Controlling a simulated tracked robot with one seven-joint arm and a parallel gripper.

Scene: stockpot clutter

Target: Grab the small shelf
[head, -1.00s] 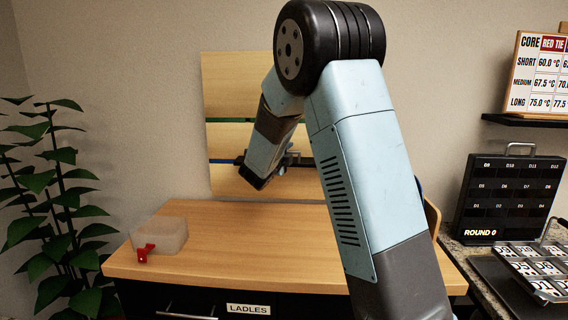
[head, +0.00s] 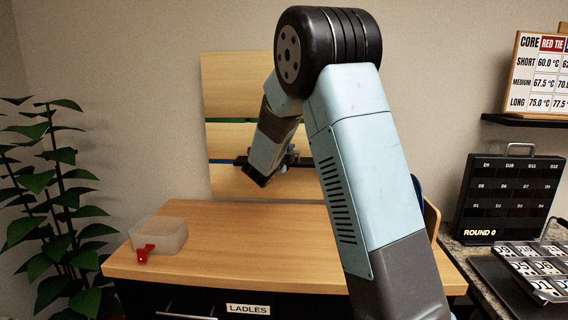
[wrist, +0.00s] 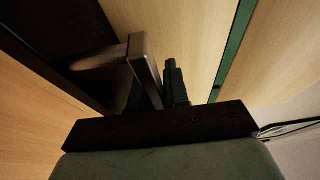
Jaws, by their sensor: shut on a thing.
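My gripper (head: 287,160) is up against the slatted wooden back panel (head: 236,82) in the head view, mostly hidden behind my forearm. In the wrist view my gripper (wrist: 158,88) is shut on a dark grey-brown handle-like bar. I take this bar to be part of the small shelf (wrist: 144,66). A post runs left from the bar toward a dark surface. How much of that surface is the shelf cannot be told. The head view does not show the shelf clearly.
The wooden counter (head: 240,232) below is mostly clear. A translucent container with a red tap (head: 168,232) stands at its left. A leafy plant (head: 60,190) is further left.

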